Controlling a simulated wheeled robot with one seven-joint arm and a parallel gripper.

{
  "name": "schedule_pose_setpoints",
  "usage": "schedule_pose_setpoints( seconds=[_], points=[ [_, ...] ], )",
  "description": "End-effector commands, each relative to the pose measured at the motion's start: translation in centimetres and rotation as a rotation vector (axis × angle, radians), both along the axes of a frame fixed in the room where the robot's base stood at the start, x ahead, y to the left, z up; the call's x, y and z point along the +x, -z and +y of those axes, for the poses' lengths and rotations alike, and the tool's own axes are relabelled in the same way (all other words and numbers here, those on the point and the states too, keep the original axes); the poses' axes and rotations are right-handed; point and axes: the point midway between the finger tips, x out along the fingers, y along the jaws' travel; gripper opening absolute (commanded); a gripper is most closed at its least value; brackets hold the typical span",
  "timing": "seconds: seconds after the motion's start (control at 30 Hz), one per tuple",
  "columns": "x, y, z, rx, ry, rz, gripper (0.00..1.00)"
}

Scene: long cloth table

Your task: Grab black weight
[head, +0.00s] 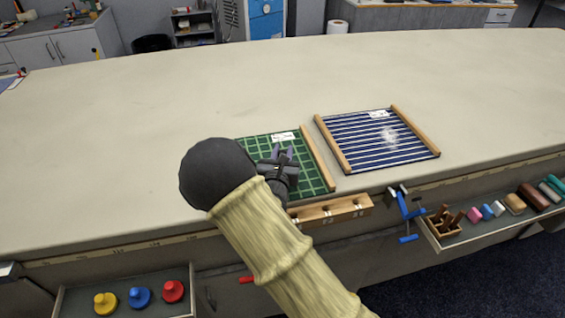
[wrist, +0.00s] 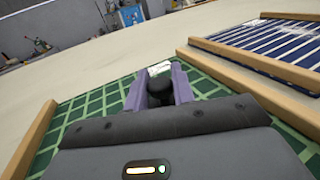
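The black weight (wrist: 160,88) stands between the two purple fingers of my gripper (wrist: 161,93) in the wrist view. A finger flanks it on each side with little or no gap. I cannot tell whether they press on it. In the head view my gripper (head: 282,154) is over the green gridded board (head: 318,178), and my arm hides much of that board's left side. The weight cannot be made out clearly there.
A blue striped board (head: 365,128) with wooden rails lies to the right. A wooden block with holes (head: 340,209) and a blue clamp (head: 405,213) are at the front edge. Open drawers hold colored knobbed weights (head: 140,297) and small items (head: 487,211). The table behind is clear.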

Motion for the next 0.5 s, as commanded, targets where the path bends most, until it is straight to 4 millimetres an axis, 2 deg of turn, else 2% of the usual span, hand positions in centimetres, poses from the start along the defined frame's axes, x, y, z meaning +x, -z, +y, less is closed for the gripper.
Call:
schedule_pose_setpoints(
  seconds=[0.33,0.5],
  points=[
    [0.0,-0.4,0.0,0.002,0.0,-0.003,0.0],
    [0.0,-2.0,0.0,0.003,0.001,-0.005,0.0]
  ],
)
